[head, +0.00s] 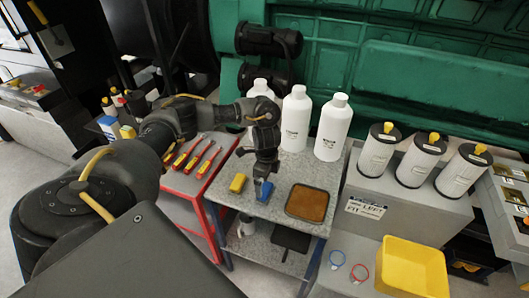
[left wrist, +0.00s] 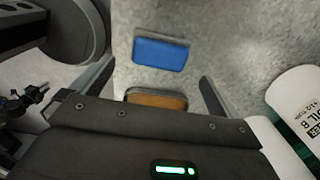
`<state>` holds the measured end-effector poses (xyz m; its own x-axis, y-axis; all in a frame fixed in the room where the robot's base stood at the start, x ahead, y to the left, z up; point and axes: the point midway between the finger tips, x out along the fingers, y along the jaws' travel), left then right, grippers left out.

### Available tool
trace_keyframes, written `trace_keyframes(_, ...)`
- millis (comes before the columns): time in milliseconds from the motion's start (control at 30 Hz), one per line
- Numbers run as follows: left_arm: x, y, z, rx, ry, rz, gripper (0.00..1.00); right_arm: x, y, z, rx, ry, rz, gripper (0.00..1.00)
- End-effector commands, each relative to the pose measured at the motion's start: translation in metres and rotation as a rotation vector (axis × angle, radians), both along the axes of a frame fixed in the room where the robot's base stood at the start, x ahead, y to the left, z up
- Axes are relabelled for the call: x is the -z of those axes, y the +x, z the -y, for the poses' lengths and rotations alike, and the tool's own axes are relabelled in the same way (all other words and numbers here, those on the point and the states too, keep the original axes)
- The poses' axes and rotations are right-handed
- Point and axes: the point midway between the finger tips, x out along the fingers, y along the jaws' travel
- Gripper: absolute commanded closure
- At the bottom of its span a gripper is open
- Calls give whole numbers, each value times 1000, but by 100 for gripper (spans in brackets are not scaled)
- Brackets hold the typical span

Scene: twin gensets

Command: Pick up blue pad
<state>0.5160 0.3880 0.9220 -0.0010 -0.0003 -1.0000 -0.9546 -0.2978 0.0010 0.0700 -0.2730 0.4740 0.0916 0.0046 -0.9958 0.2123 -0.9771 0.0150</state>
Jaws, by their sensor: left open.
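The blue pad (head: 263,191) lies on the grey speckled top of a small table (head: 283,197), just right of a yellow pad (head: 238,182). My left gripper (head: 265,174) is above the table, pointing down close over the blue pad and partly covering it. In the left wrist view, the blue pad (left wrist: 160,53) lies flat beyond the fingertips. The left fingers (left wrist: 154,82) are spread apart with nothing between them. My right gripper is in neither view.
White bottles (head: 296,118) stand behind the gripper; one (left wrist: 297,100) shows at right in the wrist view. A brown-topped tray (head: 307,203) lies to the right. Red-handled tools (head: 190,157) lie left. Filter canisters (head: 376,151) and a yellow bin (head: 412,268) stand farther right.

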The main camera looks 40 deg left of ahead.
Motion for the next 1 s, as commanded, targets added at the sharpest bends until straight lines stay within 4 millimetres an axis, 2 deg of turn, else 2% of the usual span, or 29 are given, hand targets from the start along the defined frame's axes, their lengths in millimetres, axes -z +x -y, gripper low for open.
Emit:
trace_keyframes(67, 9, 0, 0, -1, 0, -1, 0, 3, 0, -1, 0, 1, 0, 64)
trace_keyframes(300, 15, 0, 1, 0, -1, -1, 0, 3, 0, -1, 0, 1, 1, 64)
trace_keyframes(667, 59, -2, -2, 0, 0, -1, 0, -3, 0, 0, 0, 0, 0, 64)
trace_keyframes(933, 63, -2, -3, 1, 0, 0, 0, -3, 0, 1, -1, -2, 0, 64)
trace_keyframes(1000, 63, -2, -3, 1, 0, 1, 8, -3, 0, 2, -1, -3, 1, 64)
